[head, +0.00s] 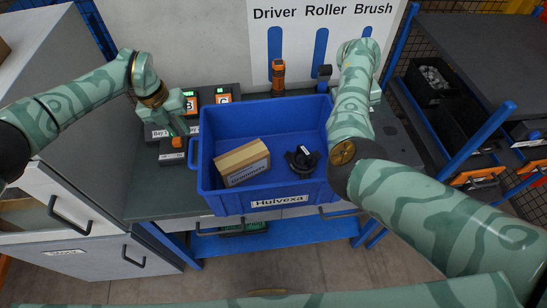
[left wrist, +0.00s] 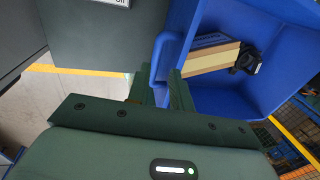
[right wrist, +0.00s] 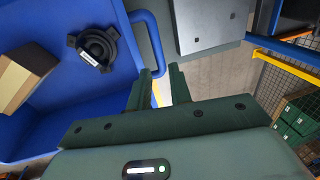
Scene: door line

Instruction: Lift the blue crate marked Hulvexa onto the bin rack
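The blue crate (head: 225,195) labelled Hulvexa stands upright on a dark bench. It holds a tan box (head: 243,162) and a black round part (head: 302,159). My left gripper (head: 180,126) is at the crate's left side; in the left wrist view its fingers are apart, with the blue side handle (left wrist: 160,58) at their tips. My right gripper (right wrist: 160,80) is hidden behind my arm in the head view. In the right wrist view its fingers are apart, with the other handle (right wrist: 154,40) at their tips. I cannot tell whether either gripper touches a handle. A rack with blue posts (head: 478,137) and dark bins stands at right.
The bench (head: 150,195) has orange-and-black devices (head: 223,99) behind the crate on the left. A board (head: 330,40) labelled Driver Roller Brush stands behind, with an orange-handled tool (head: 278,75). A grey cabinet (head: 70,245) with drawers is at left. Floor shows in front.

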